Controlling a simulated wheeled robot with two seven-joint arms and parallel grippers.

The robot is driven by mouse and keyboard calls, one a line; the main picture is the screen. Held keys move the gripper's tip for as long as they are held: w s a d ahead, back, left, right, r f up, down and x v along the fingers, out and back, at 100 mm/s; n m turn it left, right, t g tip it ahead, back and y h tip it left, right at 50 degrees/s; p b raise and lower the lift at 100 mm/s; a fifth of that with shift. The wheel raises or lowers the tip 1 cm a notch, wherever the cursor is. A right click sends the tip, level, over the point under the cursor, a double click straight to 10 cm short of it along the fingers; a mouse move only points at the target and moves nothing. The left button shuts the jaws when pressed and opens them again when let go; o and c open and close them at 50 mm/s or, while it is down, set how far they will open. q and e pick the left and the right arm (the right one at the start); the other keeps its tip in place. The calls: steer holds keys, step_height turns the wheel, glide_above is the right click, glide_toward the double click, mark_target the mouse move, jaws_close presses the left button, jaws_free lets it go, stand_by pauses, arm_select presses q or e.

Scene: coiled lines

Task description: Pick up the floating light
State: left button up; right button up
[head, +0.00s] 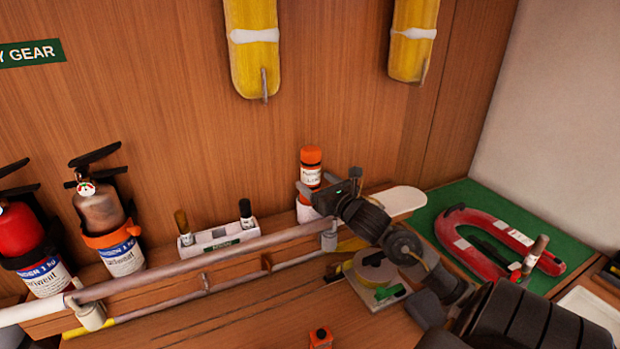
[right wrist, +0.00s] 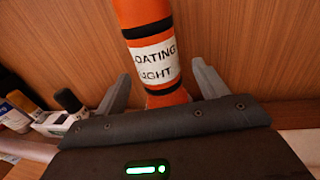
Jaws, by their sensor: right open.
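The floating light (head: 311,169) is an orange cylinder with a white label and dark bands, standing upright against the wood wall in the head view. Its base is in a white holder (head: 307,210). In the right wrist view the floating light (right wrist: 152,55) reads "OATING IGHT" and rises between my two grey fingers. My right gripper (head: 328,187) is open, with one finger on each side of the light's lower part; the wrist view (right wrist: 158,92) shows gaps beside it. Whether a finger touches it I cannot tell. My left gripper is not in view.
A pale rail (head: 190,257) runs along the shelf front. A white box (head: 222,238) with dark-capped items stands left of the light. Fire extinguishers (head: 108,225) are further left. A red horseshoe buoy (head: 490,240) lies on a green mat (head: 465,192) at right.

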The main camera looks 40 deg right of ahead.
steer(key=shift+w+r+p, duration=0.1)
steer(key=shift+r+p, duration=0.1)
steer(key=shift+p, duration=0.15)
steer(key=w+p, duration=0.1)
steer(key=w, duration=0.2)
steer(key=w+p, duration=0.1)
steer(key=shift+w+d+f+p, duration=0.2)
steer(key=shift+w+d+p, duration=0.1)
steer(key=shift+w+p, duration=0.1)
steer(key=shift+s, duration=0.1)
steer(key=shift+c, duration=0.9)
steer(key=shift+r, duration=0.1)
steer(key=c, duration=1.3)
steer(key=shift+o, duration=0.2)
steer(key=shift+r, duration=0.1)
